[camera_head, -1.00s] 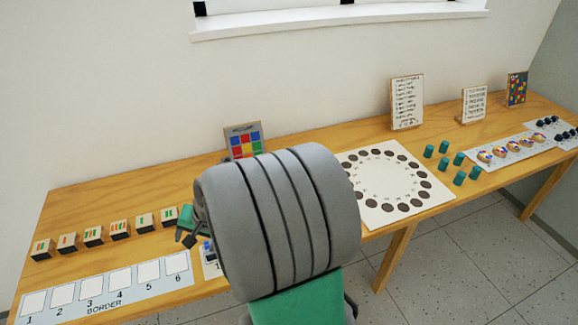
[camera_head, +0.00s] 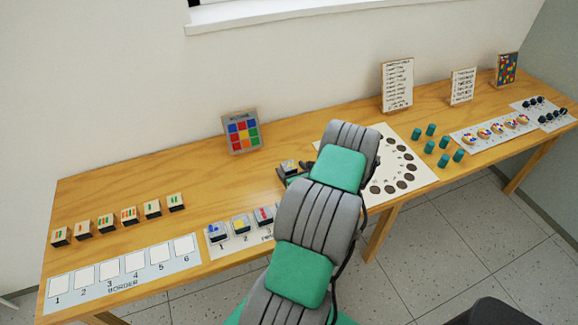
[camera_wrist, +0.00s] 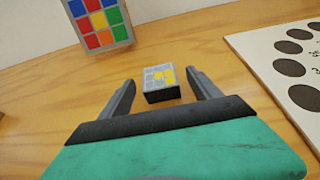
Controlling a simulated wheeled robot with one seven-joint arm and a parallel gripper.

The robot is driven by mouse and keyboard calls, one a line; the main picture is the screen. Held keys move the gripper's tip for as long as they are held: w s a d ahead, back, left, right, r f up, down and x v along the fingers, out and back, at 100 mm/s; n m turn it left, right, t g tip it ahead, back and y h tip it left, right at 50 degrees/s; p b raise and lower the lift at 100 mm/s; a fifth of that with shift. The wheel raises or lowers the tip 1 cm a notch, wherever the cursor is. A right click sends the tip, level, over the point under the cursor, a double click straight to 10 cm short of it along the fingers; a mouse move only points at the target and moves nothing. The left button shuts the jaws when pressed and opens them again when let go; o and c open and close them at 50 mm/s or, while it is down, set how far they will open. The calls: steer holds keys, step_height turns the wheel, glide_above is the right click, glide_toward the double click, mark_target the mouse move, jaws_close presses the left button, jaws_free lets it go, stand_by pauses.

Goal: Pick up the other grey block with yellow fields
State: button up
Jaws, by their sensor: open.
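A grey block with yellow fields (camera_wrist: 161,76) stands on the table in the wrist view, dark on its side and patterned on top. The head view shows it small (camera_head: 289,165), partly covered by my gripper. My gripper (camera_wrist: 160,84) is open, with one finger at each side of the block and a visible gap on both sides. The block is not gripped. Another grey block with a yellow field (camera_head: 240,224) sits on place 2 of a numbered card (camera_head: 227,246) at the table's front.
A colour-grid board (camera_head: 242,132) stands behind the block. A white card with dark discs (camera_head: 413,180) lies to the right. A grey block with blue (camera_head: 216,233) and one with red (camera_head: 263,216) share the numbered card. Several striped blocks (camera_head: 129,216) stand at left.

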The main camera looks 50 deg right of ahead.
steer(key=shift+x, duration=0.95)
steer(key=c, duration=1.5)
steer(key=shift+o, duration=0.2)
steer(key=shift+r, duration=0.1)
